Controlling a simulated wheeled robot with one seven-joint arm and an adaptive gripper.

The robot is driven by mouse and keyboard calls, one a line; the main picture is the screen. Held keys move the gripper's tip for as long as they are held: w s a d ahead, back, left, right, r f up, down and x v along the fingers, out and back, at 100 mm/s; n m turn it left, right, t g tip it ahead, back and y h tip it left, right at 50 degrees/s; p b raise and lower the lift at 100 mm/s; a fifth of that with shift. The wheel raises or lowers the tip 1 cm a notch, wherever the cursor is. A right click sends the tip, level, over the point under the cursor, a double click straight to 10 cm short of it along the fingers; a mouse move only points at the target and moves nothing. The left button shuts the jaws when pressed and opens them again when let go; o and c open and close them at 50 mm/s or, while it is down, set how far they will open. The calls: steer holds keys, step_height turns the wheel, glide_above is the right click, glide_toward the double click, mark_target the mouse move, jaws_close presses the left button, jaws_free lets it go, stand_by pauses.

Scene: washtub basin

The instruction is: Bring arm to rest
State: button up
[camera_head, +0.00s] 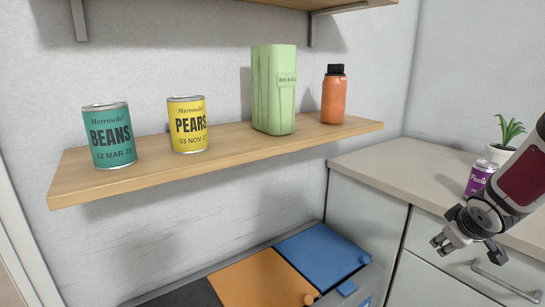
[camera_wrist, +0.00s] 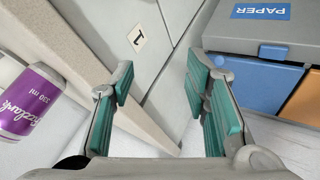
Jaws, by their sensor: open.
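My gripper (camera_head: 468,248) is at the right of the head view, in front of the counter and cabinet drawers, pointing down and to the left. In the wrist view my gripper (camera_wrist: 159,72) has its two teal-padded fingers spread apart with nothing between them. A purple can (camera_head: 480,178) stands on the counter behind my arm, partly hidden by it. The purple can also shows at the left edge of the wrist view (camera_wrist: 40,105), outside the fingers.
The wall shelf (camera_head: 240,150) holds a beans can (camera_head: 109,137), a pears can (camera_head: 187,125), a green container (camera_head: 273,90) and an orange bottle (camera_head: 333,97). Below are bins with orange (camera_head: 262,280) and blue (camera_head: 322,255) lids. A potted plant (camera_head: 503,150) stands on the counter (camera_head: 400,160).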

steer(key=s+a+r+m+g, duration=0.1)
steer(key=s+a+r+m, duration=0.1)
steer(key=s+a+r, duration=0.4)
steer(key=s+a+r+m+g, duration=0.1)
steer(key=s+a+r+g, duration=0.15)
steer(key=s+a, duration=0.45)
steer(key=s+a+g+y, duration=0.1)
steer(key=s+a, duration=0.3)
steer(key=s, duration=0.3)
steer(key=s+a+m+g+y, duration=0.1)
steer(key=s+a, duration=0.3)
steer(key=s, duration=0.4)
steer(key=s+a+g+y, duration=0.1)
steer(key=s+a+y, duration=0.1)
steer(key=s+a, duration=0.35)
step_height(320, 180, up, 19)
steer(key=s+d+t+p, duration=0.1)
steer(key=d+t+p, duration=0.1)
steer(key=p, duration=1.4)
steer(key=shift+s+f+t, duration=0.15)
steer(key=shift+s+t, duration=0.1)
steer(key=shift+t, duration=0.5)
